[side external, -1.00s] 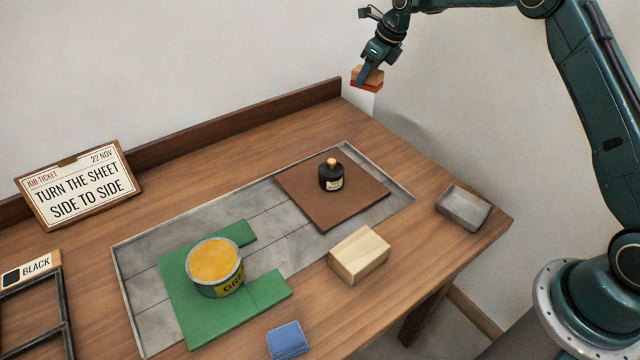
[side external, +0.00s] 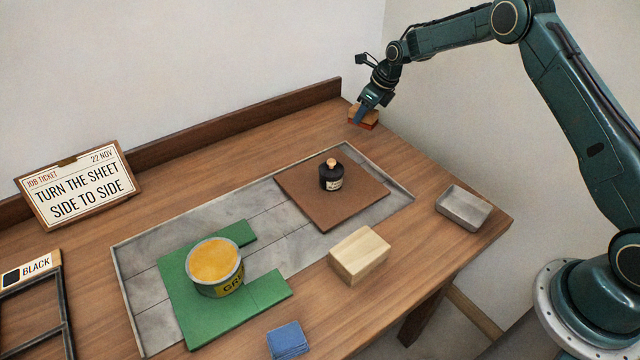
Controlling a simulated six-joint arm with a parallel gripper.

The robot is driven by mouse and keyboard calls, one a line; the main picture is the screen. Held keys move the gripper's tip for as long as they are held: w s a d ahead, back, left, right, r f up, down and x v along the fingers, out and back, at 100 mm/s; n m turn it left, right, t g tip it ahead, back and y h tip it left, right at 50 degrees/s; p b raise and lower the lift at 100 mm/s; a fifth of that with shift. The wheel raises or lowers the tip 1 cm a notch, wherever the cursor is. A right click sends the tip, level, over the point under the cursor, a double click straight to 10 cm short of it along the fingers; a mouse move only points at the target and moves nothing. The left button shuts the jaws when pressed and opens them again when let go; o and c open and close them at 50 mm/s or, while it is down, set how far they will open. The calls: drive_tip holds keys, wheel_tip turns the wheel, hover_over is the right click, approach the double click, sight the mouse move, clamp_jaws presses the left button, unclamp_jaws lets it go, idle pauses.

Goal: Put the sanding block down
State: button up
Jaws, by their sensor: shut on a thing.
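The sanding block (side external: 370,123) is a small block with a tan wooden top and a red-orange underside. It is at the far right corner of the wooden table, at or just above the surface; I cannot tell whether it touches. My gripper (side external: 362,113) points down over it and is shut on it. The fingers hide part of the block's top.
The wooden table (side external: 420,165) is bare around that corner. A brown board (side external: 300,190) with a dark bottle (side external: 331,178) lies in the grey inset.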

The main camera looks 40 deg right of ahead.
sight(363, 123)
drive_tip(key=shift+f, duration=1.9)
drive_tip(key=shift+f, duration=0.15)
drive_tip(key=o, duration=1)
drive_tip(key=v, duration=1.2)
drive_tip(key=shift+s+d, duration=0.1)
